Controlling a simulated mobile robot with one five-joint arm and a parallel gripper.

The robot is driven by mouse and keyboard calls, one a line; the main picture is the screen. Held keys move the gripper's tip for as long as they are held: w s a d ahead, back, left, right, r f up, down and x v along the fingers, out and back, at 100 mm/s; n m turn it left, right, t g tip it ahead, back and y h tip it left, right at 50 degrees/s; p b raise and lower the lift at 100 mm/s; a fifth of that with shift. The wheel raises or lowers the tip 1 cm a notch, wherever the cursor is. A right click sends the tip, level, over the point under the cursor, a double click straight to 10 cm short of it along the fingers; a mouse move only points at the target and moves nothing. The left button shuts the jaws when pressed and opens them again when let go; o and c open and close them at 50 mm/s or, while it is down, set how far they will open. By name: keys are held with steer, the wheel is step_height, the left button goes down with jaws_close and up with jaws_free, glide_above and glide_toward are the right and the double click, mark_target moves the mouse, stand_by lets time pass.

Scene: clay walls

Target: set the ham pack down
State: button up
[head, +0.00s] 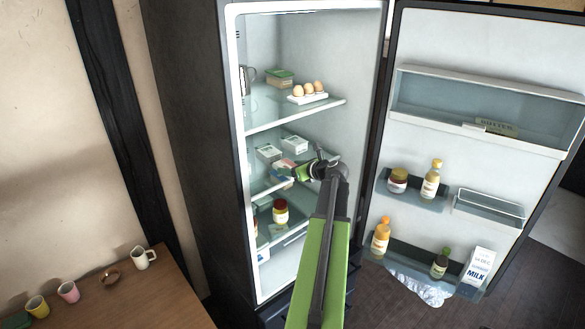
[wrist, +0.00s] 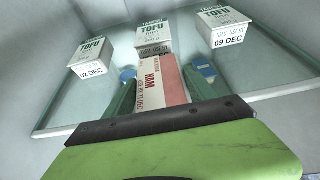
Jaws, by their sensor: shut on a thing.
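The ham pack (wrist: 168,85) is a red and white box lettered HAM and 11 DEC. In the wrist view my gripper (wrist: 165,82) is shut on it, with a finger on each side. The pack is over the glass shelf (wrist: 240,85) inside the fridge. I cannot tell whether it touches the glass. In the head view the ham pack (head: 284,166) shows as a small pinkish shape at the tip of my gripper (head: 291,171), at the middle shelf. The gripper partly hides it there.
Tofu boxes stand on the same shelf: one at left (wrist: 91,55), one behind the pack (wrist: 153,36) and one at right (wrist: 221,29). Eggs (head: 308,88) sit on the shelf above and a jar (head: 280,211) below. The open fridge door (head: 470,160) stands at right.

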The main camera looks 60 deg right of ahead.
steer(key=shift+f+b, duration=0.4)
steer(key=shift+f, duration=0.1)
steer(key=o, duration=1.6)
steer(key=shift+r, duration=0.1)
steer(key=shift+s+a+r+p, duration=0.1)
steer(key=shift+s+r+p, duration=0.05)
steer(key=shift+s+p, duration=0.15)
steer(key=shift+p+v, duration=3.05)
steer(key=shift+v, duration=5.25)
